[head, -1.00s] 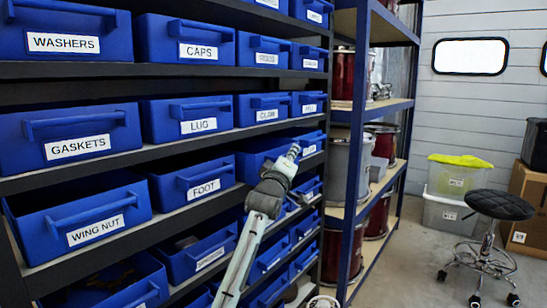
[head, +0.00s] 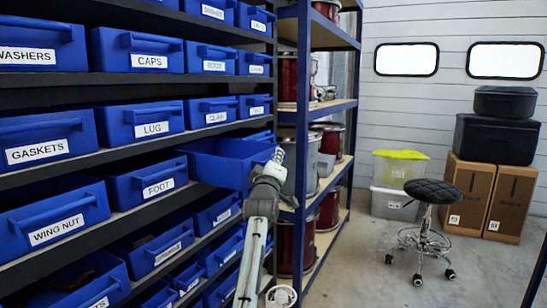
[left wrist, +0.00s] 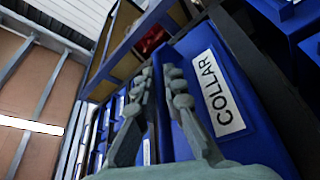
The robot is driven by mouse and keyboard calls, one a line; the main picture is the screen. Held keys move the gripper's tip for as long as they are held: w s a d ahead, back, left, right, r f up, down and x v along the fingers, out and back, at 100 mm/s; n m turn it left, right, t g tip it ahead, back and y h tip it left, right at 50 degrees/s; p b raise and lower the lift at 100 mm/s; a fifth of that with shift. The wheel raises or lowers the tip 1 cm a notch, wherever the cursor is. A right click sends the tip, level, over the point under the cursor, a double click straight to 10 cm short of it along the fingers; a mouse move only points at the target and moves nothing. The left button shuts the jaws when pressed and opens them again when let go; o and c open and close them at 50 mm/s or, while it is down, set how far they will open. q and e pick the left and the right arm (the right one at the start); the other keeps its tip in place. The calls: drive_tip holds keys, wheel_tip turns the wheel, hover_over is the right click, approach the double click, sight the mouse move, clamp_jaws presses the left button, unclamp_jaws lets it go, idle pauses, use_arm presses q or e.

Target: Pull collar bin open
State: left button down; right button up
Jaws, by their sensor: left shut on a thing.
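The blue collar bin (head: 218,169) sticks out of the rack in the row with the wing nut and foot bins. Its inside shows from above. Its white COLLAR label (left wrist: 218,93) shows in the left wrist view, on the blue front. My left gripper (head: 279,155) is at the front of this bin, shut on its handle. In the left wrist view the two grey fingers of my left gripper (left wrist: 160,72) are close together beside the label. My right gripper is not in view.
Other labelled blue bins, such as the foot bin (head: 147,182) and lug bin (head: 141,119), fill the dark rack. A blue-framed shelf (head: 301,120) with drums stands just beyond my gripper. A black stool (head: 432,191) stands on the open floor at right.

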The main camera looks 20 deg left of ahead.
use_arm(q)
drive_tip(key=c, duration=1.9)
unclamp_jaws()
drive_tip(key=v, duration=0.7)
drive_tip(key=shift+s, duration=0.25)
drive_tip(key=shift+f, duration=0.1)
